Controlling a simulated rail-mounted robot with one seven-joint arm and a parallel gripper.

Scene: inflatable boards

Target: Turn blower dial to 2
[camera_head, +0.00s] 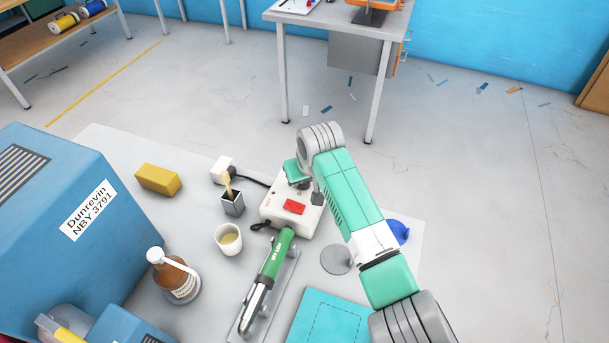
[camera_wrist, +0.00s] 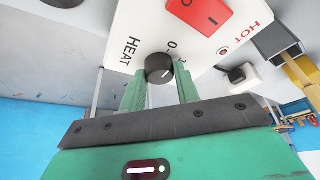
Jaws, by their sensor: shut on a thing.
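The white blower control box (camera_head: 278,222) stands on the workbench with a red switch (camera_head: 294,207) on top. The wrist view shows the box (camera_wrist: 140,25) close up, with its red switch (camera_wrist: 200,12) and the printed words HEAT and HOT. My gripper (camera_wrist: 160,72) is shut on the small black dial (camera_wrist: 158,66), one green finger on either side. A "0" and part of another mark show beside the dial; the rest of the scale is hidden or too small to read. In the head view my gripper (camera_head: 298,178) hides the dial.
A green hand tool (camera_head: 274,258) lies just in front of the box. A white cup (camera_head: 228,239), a dark brush pot (camera_head: 232,204), a yellow block (camera_head: 158,179) and a brown bottle (camera_head: 176,279) stand to the left. A blue machine (camera_head: 60,235) fills the far left.

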